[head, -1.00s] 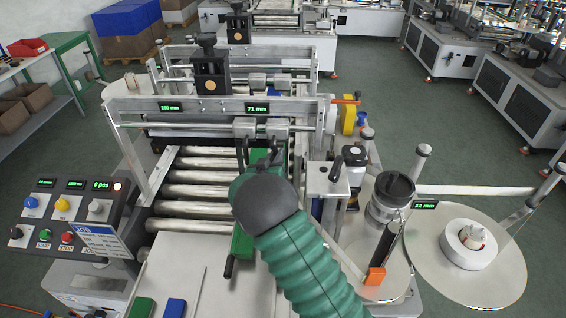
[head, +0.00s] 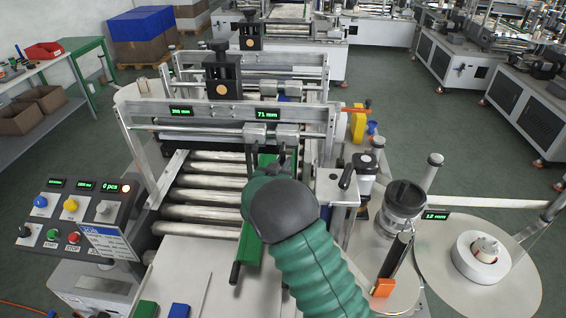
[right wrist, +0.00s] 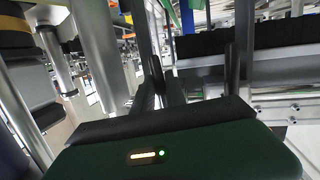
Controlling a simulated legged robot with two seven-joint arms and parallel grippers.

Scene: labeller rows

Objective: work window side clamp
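Two grey metal clamp blocks (head: 256,135) sit on the cross bar of the frame, under a display (head: 268,114) reading 71 mm. The right-hand clamp block (head: 287,138) is just beyond my right gripper (head: 287,160). My dark wrist and green arm cover the area below it, so contact is hidden. In the right wrist view the two dark fingers of my right gripper (right wrist: 192,70) stand apart, with nothing clearly held between them. A green side guide (head: 249,245) with a black handle lies along the rollers, partly behind my wrist. My left gripper is not in view.
The control panel (head: 85,220) stands at left. A label reel (head: 520,275) and a roller post (head: 402,205) stand close on the right of my arm. Steel rollers (head: 200,196) lie left of my wrist. A black-knobbed column (head: 222,75) rises behind the bar.

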